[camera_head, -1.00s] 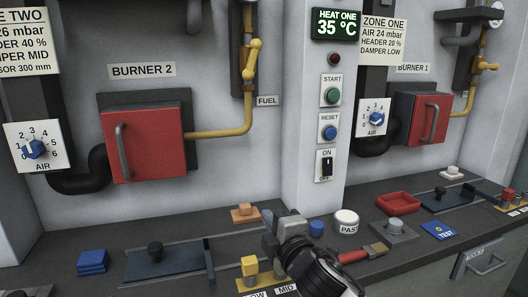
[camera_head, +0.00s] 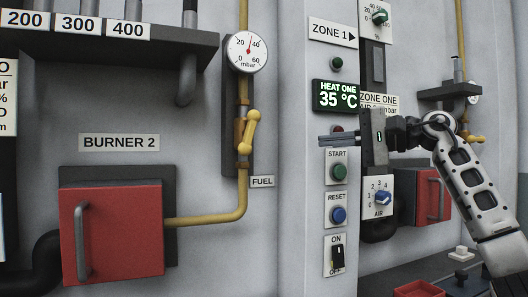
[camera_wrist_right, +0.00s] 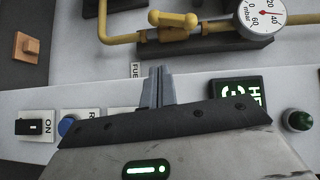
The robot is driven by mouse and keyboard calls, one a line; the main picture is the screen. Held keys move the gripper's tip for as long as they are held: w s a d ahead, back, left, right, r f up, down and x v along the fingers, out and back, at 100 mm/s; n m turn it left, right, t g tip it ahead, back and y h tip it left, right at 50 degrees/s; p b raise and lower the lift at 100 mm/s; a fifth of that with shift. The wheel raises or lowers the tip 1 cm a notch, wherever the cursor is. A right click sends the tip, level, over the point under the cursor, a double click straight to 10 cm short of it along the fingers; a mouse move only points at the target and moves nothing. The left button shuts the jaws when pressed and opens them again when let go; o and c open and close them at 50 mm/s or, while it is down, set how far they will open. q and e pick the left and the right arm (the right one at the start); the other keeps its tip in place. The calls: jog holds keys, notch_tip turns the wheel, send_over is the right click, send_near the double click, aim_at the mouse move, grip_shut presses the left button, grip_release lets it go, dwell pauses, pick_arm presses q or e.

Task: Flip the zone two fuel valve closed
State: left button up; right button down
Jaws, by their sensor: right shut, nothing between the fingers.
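The zone two fuel valve (camera_head: 250,132) has a yellow handle standing nearly upright, slightly tilted, along the yellow pipe above Burner 2. A FUEL label (camera_head: 262,182) is at its lower right. The handle also shows at the top of the right wrist view (camera_wrist_right: 174,19), apart from the fingers. My right gripper (camera_head: 324,139) is shut and empty, pointing left in front of the control pillar, to the right of the valve. Its closed fingers show in the right wrist view (camera_wrist_right: 157,76). My left gripper is not in view.
A round pressure gauge (camera_head: 247,52) sits just above the valve. The red Burner 2 door (camera_head: 118,232) is below left. The pillar carries the HEAT ONE display (camera_head: 337,96), START button (camera_head: 339,172), RESET button (camera_head: 338,215) and ON switch (camera_head: 337,256). The wall between valve and pillar is clear.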

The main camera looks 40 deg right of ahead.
aim_at(249, 133)
jog(key=shift+a, duration=0.1)
pick_arm(q)
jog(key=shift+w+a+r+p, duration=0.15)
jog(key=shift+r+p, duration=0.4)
jog(key=shift+p, duration=0.6)
pick_arm(e)
jog(key=s+a+x, duration=0.1)
jog(key=a+x, duration=0.1)
jog(key=x, duration=1.1)
jog(key=shift+s+a+f, duration=0.15)
jog(key=shift+s+a, duration=0.1)
jog(key=shift+s, duration=0.05)
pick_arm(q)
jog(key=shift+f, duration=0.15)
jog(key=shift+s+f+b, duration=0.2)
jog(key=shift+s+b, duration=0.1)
pick_arm(e)
jog(key=shift+f+m, duration=0.15)
jog(key=shift+m, duration=0.15)
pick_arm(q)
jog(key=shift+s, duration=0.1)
pick_arm(e)
jog(key=shift+y, duration=0.3)
